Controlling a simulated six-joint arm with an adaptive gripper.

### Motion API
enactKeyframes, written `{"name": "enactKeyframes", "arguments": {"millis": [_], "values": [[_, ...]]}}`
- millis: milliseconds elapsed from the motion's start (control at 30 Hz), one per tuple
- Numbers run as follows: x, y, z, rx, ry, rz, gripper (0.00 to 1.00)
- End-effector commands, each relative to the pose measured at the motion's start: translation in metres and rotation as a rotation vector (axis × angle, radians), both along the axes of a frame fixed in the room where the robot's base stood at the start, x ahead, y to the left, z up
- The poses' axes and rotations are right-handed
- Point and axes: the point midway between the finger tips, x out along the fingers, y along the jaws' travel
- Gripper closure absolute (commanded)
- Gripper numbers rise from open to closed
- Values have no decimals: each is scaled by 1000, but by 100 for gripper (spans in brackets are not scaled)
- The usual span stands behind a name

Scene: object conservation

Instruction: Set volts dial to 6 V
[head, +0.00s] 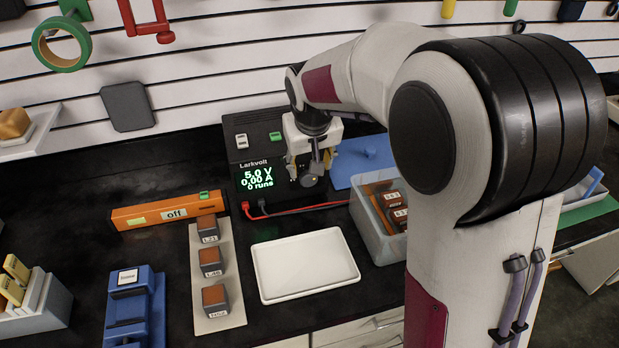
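The Larkvolt power supply (256,150) stands at the back of the bench, a black box with a lit green display. The display (259,178) reads 5.0 V, 0.00 A and 0 runs. My gripper (312,180) is at the right part of its front panel, pointing down close to it. I cannot make out the volts dial apart from the gripper parts in front of that area. The fingers are small and partly overlapped, so I cannot tell whether they are open, shut or touching a knob.
Red and dark leads (300,209) run from the supply to the right. An orange bar marked "off" (165,212) lies left. A strip (222,322) bears labelled blocks. An empty white tray (305,264) lies in front. A grey bin (372,232) with blocks stands right, by a blue sheet (365,165).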

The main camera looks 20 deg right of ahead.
Motion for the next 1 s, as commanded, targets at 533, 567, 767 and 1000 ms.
{"name": "enactKeyframes", "arguments": {"millis": [533, 567, 767, 1000], "values": [[5, -1, -15, 0, 3, -1, 54], [6, -2, -18, 0, 4, -1, 54], [15, -4, -38, 0, 4, -1, 54], [24, -6, -60, 0, 4, -1, 54]]}}
